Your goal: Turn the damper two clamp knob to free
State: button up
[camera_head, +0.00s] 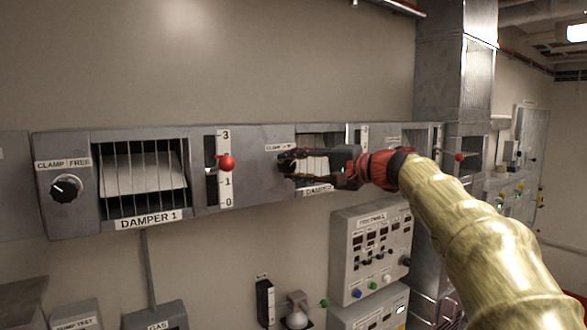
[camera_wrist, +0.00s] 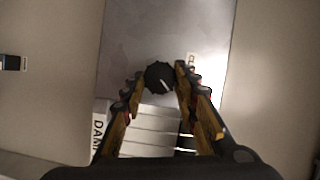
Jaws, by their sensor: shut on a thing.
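The damper two clamp knob (camera_wrist: 158,76) is a black, ridged round knob with a white pointer line. In the wrist view it sits between my gripper's (camera_wrist: 160,73) two fingertips, which close on it from both sides. The pointer line slants toward the lower right of that view.
Damper one's knob (camera_head: 66,189), louvre (camera_head: 144,172) and red-tipped lever (camera_head: 226,162) are on the left of the same panel. The wall above the panel is clear.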

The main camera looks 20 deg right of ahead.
dwell(0.3)
jog(key=o, duration=1.1)
jog(key=v, duration=1.2)
jog(key=shift+f, duration=0.1)
